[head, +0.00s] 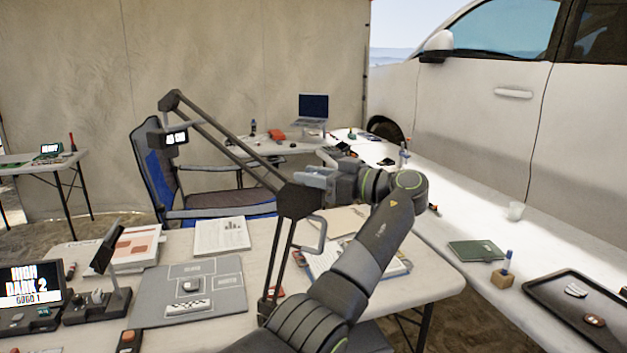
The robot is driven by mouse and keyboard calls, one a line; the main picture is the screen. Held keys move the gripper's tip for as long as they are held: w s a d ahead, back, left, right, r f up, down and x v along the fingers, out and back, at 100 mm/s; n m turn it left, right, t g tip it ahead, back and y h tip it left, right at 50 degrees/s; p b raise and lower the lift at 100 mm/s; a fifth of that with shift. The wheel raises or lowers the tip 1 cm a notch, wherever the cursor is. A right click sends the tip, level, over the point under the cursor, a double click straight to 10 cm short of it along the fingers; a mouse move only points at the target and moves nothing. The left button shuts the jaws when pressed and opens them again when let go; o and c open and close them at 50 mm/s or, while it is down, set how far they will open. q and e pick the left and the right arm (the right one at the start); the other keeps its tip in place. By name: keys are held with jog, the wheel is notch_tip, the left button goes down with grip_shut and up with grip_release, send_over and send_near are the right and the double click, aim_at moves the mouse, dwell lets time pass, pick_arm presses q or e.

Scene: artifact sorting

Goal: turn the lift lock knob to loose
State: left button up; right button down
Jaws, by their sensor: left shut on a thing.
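A dark boom stand rises from the near table. Its post (281,258) meets the long boom (225,138) at a block-like joint (296,203). A small display (176,138) hangs at the boom's upper left end. My left gripper (312,180) points left at the top of this joint. It is shut on what seems to be the lift lock knob there. The fingers hide the knob, so I cannot read its turn. A grey looped handle sticks out just below the gripper. My right gripper is not in view.
A grey marked mat (222,302) with a small object on it lies left of the post. A lit screen (32,287) stands at the far left. A side table holds a green book (476,251) and a black tray (560,291). A folding chair (160,165) stands behind.

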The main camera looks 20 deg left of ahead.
pick_arm(q)
jog(key=shift+f+g, duration=0.1)
jog(key=shift+g, duration=0.2)
jog(key=o, duration=1)
jog(key=shift+c, duration=0.2)
jog(key=s+d+b, duration=0.1)
jog(key=d+b, duration=0.1)
jog(key=d, duration=0.5)
jog(key=shift+s+d, duration=0.15)
jog(key=shift+d, duration=0.05)
jog(key=shift+f, duration=0.1)
